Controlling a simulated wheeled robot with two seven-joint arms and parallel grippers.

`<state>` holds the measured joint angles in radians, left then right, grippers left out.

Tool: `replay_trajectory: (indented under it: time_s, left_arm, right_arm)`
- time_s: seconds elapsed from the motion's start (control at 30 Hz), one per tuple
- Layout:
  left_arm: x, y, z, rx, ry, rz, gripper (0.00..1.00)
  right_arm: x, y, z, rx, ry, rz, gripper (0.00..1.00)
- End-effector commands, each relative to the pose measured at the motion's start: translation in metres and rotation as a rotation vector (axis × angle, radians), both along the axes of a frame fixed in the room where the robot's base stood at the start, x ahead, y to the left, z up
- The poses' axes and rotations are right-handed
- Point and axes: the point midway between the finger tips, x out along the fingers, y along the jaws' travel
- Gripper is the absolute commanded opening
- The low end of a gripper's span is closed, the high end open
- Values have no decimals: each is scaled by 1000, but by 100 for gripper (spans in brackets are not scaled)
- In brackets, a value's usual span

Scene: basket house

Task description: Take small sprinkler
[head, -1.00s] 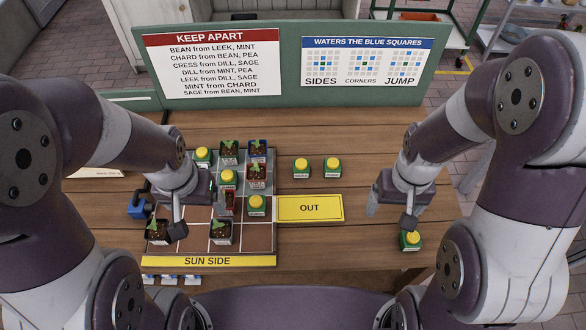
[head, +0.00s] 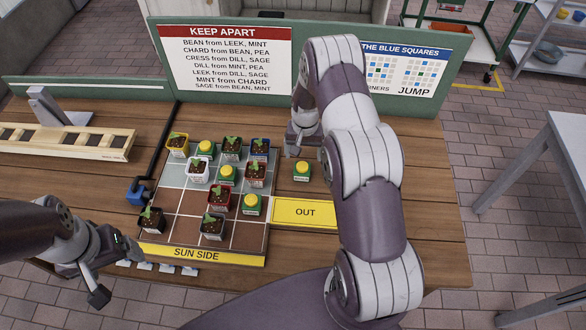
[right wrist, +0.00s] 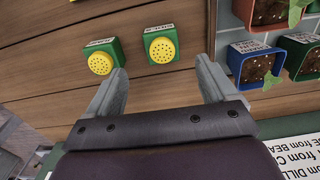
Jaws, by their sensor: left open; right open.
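Small sprinklers are green boxes with yellow domed tops. One sprinkler (head: 301,171) stands on the wood just right of the grid; others stand on grid cells, at the back (head: 206,149), middle (head: 227,174) and right (head: 251,204). The right wrist view shows two side by side, a left one (right wrist: 101,58) and a right one (right wrist: 161,45); their labels are too small to read. My right gripper (right wrist: 160,72) is open and empty, its fingertips just short of this pair. My left gripper (head: 114,270) is open and empty at the grid's front left.
The grid tray (head: 183,200) holds several potted seedlings. A yellow OUT plate (head: 304,213) lies to its right. A wooden rack (head: 75,142) is at the left, and the green sign board (head: 300,25) closes off the back. My right arm hides the table's right part.

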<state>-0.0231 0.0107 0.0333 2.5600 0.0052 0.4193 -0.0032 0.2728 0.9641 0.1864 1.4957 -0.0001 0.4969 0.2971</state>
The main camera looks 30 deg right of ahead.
Motion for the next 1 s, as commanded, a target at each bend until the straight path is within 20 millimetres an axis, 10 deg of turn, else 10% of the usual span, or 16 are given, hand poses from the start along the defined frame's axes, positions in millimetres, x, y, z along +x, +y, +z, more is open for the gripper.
replay_trajectory:
  time_s: [0.5,0.77,1.0]
  left_arm:
    - [0,0,35,0,0,0,85]
    - [0,0,34,0,0,0,85]
    - [0,0,34,0,0,0,85]
  right_arm:
    - [1,4,-79,0,0,2,85]
    - [2,4,-87,0,-2,2,85]
    - [2,4,-87,0,-2,2,25]
